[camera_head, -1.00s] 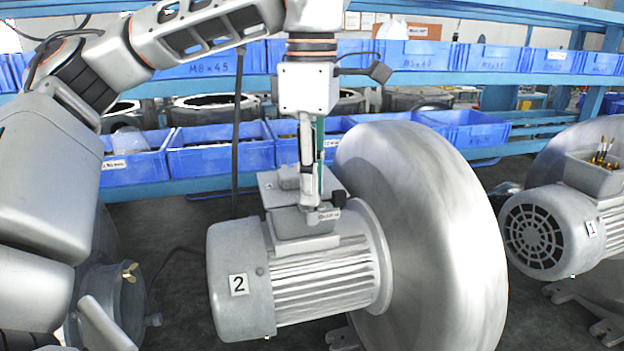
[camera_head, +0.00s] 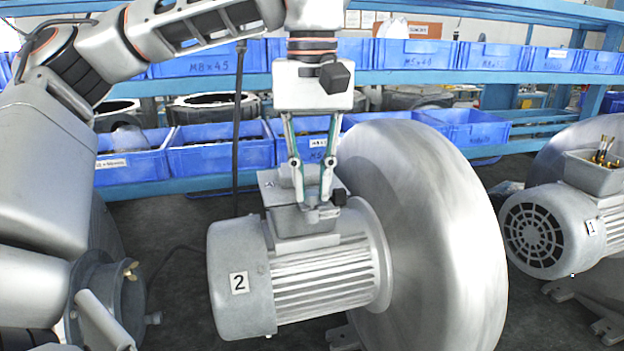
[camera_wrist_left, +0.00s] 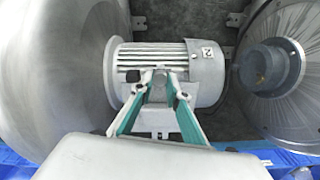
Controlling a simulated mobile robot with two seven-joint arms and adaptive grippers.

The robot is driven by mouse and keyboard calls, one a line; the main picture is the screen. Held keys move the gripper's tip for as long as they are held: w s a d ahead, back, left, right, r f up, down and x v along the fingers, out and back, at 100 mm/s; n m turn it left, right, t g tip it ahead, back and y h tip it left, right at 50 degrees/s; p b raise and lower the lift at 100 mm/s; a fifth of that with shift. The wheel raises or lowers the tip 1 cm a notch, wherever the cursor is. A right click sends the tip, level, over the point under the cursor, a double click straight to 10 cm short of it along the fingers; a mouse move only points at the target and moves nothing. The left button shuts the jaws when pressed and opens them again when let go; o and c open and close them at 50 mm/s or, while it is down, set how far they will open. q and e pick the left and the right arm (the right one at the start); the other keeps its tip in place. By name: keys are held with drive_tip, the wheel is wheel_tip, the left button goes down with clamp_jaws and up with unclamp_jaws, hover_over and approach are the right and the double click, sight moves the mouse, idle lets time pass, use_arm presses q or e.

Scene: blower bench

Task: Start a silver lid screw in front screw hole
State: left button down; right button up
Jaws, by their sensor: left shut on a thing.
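The grey terminal box (camera_head: 290,222) sits on top of the blower motor marked 2 (camera_head: 240,310). My left gripper (camera_head: 311,200) points straight down at the box, its tips at the box top. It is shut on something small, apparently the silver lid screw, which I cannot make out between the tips. The front screw hole is hidden or too small to see. In the left wrist view the green-lined fingers (camera_wrist_left: 158,82) converge over the box beside the ribbed motor (camera_wrist_left: 160,55). My right gripper is not in view.
The large round blower housing (camera_head: 425,230) stands close to the right of the box. A second blower motor marked 1 (camera_head: 545,230), with an open box holding brass parts, is at far right. Blue bins (camera_head: 220,155) line the shelf behind.

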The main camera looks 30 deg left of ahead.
use_arm(q)
drive_tip(key=m, duration=0.5)
drive_tip(key=shift+m, duration=0.4)
drive_tip(key=c, duration=2.2)
unclamp_jaws()
drive_tip(key=shift+c, duration=0.2)
drive_tip(key=n, duration=2.5)
drive_tip(key=shift+b, duration=0.3)
